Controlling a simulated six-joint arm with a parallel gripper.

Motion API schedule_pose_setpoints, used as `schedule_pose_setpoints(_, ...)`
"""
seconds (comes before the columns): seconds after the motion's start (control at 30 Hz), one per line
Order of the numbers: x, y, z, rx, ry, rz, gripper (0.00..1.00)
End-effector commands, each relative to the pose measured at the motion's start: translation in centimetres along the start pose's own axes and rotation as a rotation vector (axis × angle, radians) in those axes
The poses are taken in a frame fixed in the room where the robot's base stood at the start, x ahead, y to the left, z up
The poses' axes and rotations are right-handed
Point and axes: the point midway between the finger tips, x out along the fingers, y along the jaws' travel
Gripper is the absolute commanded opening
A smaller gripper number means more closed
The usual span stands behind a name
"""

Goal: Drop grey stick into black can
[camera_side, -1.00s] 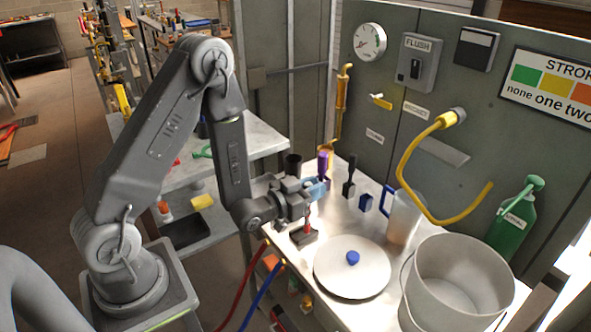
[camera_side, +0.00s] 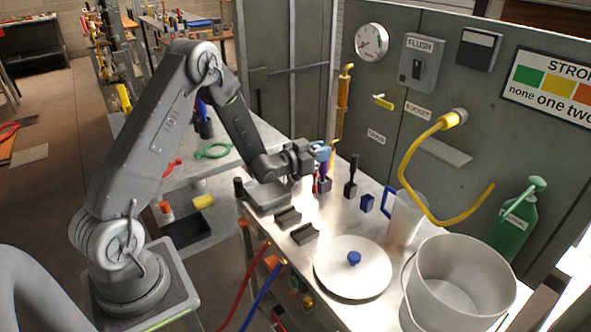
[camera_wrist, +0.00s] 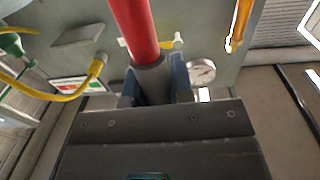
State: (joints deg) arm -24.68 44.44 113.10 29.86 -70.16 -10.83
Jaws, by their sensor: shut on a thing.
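My gripper (camera_side: 321,152) is raised over the back left of the steel table, and its blue fingertips also show in the wrist view (camera_wrist: 155,92). It is shut on the grey part of a stick (camera_wrist: 151,72), whose other end is red. In the side view a small red part shows just under the gripper. A black can stood at the back of the table earlier; my gripper and wrist now cover that spot. A short dark cylinder (camera_side: 239,188) stands at the table's left corner; I cannot tell whether it is hollow.
Near the gripper stand a purple-handled tool (camera_side: 325,180), a black-handled tool (camera_side: 351,178) and a blue block (camera_side: 367,203). Two dark blocks (camera_side: 305,233) lie in front. A round lid (camera_side: 340,277), a clear jug (camera_side: 404,218) and a bucket (camera_side: 460,245) fill the right.

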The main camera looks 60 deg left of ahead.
Motion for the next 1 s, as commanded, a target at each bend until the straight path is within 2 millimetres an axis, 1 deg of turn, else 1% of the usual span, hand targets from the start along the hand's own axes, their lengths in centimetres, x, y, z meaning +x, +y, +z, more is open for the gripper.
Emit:
schedule_pose_setpoints(0.03,1.0,-2.5,-0.4,0.005,0.004,-0.007,0.0)
schedule_pose_setpoints(0.1,2.0,-5.4,-0.9,0.004,0.003,-0.01,0.0)
schedule_pose_setpoints(0.2,2.9,-9.2,-1.6,0.002,0.001,-0.022,0.0)
schedule_pose_setpoints(0.3,3.4,-12.0,-2.2,0.001,0.001,-0.036,0.0)
schedule_pose_setpoints(0.4,3.5,-13.9,-2.7,0.001,0.0,-0.048,0.0)
schedule_pose_setpoints(0.5,3.6,-15.0,-2.9,-0.001,0.0,-0.056,0.0)
schedule_pose_setpoints(0.63,3.6,-15.4,-2.4,-0.003,-0.002,-0.059,0.0)
schedule_pose_setpoints(1.0,3.6,-15.3,1.6,-0.003,-0.002,-0.059,0.0)
